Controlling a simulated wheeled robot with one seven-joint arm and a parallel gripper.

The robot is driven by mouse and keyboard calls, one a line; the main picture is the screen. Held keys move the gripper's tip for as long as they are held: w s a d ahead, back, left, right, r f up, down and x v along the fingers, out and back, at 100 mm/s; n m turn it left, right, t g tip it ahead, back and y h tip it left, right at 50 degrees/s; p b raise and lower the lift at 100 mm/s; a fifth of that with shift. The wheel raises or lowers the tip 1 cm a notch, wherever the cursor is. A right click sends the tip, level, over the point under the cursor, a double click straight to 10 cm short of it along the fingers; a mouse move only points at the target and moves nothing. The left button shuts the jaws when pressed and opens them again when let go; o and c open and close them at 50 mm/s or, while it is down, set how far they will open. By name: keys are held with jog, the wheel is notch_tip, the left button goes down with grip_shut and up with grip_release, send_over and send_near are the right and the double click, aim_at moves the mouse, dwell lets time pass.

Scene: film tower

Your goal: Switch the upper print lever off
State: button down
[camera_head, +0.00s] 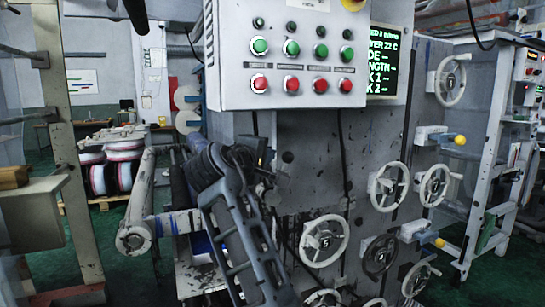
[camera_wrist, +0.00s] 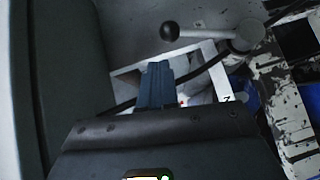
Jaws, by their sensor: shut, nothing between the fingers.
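In the wrist view, a lever with a dark ball knob (camera_wrist: 169,31) has a light arm running right to a round grey hub (camera_wrist: 240,35). A dark round knob (camera_head: 287,157) shows on the machine panel in the head view, beside my arm; I cannot tell whether it is the same lever. No readable label marks either one as the upper print lever. My gripper (camera_wrist: 156,68) is shut and empty, its blue-grey fingertips below the ball knob in the picture, with a visible gap. In the head view my dark arm hides part of the panel, and the fingertips are not clear.
A control box (camera_head: 290,60) with green and red buttons overhangs the panel. Several handwheels, such as one at the lower middle (camera_head: 324,241), and yellow-knobbed levers (camera_head: 459,140) stick out at right. A white roller arm (camera_head: 140,200) stands left of my arm. Green floor (camera_head: 130,250) shows at left.

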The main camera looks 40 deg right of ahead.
jog(key=shift+a, duration=0.1)
dwell(0.5)
jog(key=s+a+f+n+t+y, duration=0.2)
jog(key=s+a+f, duration=0.1)
jog(key=f, duration=0.7)
jog(key=s+a+f+n+t+y, duration=0.1)
jog(key=s+a+f+t+y, duration=0.2)
jog(key=f, duration=0.8)
jog(key=s+a+f+t+y, duration=0.1)
jog(key=s+a+f+y, duration=0.45)
jog(key=s+f, duration=0.65)
jog(key=s+a+m+y, duration=0.1)
jog(key=s+a+y, duration=0.15)
jog(key=s, duration=0.75)
jog(key=s+a+m+y, duration=0.1)
jog(key=s+a, duration=0.3)
jog(key=s, duration=0.6)
jog(key=s+a+r+m+t+y, duration=0.1)
jog(key=s+r+m, duration=0.4)
jog(key=s, duration=0.9)
notch_tip(320, 180, up, 2)
jog(key=shift+a+r, duration=0.2)
jog(key=shift+r, duration=0.05)
jog(key=c, duration=1.8)
grip_release()
